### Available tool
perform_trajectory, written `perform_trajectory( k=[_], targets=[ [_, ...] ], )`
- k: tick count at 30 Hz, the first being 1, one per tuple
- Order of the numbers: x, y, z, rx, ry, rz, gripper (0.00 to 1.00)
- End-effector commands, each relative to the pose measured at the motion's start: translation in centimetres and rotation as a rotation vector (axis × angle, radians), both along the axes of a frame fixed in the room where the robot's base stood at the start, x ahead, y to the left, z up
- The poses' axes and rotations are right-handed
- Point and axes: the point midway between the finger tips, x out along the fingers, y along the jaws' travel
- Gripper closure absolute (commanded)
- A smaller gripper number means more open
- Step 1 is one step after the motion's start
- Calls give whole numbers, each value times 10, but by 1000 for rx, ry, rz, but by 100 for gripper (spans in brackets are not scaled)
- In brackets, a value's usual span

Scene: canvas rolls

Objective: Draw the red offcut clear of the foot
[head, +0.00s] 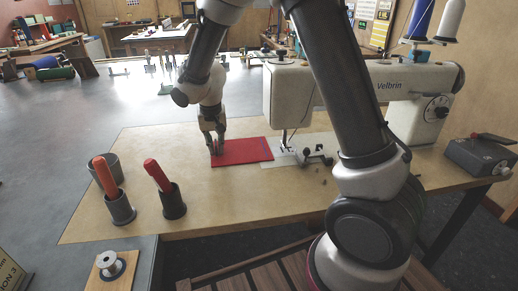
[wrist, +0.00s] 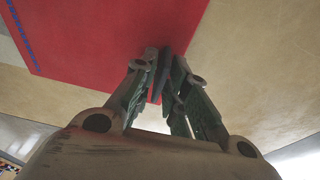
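The red offcut (head: 245,151) is a flat red rectangle on the wooden table, left of the sewing machine's foot (head: 284,137). Its right end, with blue marks, lies close to the foot; I cannot tell whether they touch. My gripper (head: 217,152) points down at the offcut's left end, away from the foot. In the wrist view the offcut (wrist: 100,45) fills the upper left, blue marks at its far left. There my gripper's fingertips (wrist: 158,58) are close together at the offcut's near corner and appear shut on it; the exact contact is hidden between the fingers.
The white sewing machine (head: 400,85) stands to the right, partly behind my arm. Grey cups with red and orange rolls (head: 159,176) stand at the table's left. A spool (head: 108,263) sits on a small block in front. The tabletop (head: 150,145) left of the offcut is clear.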

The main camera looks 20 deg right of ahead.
Motion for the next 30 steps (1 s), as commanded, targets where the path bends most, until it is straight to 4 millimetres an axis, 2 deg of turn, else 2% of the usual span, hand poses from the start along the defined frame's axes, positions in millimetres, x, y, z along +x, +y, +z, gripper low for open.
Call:
perform_trajectory(
  k=[14, 30],
  targets=[
    [0, 0, 2, 0, -1, 0, 85],
    [0, 0, 36, 0, 0, -1, 85]
  ],
)
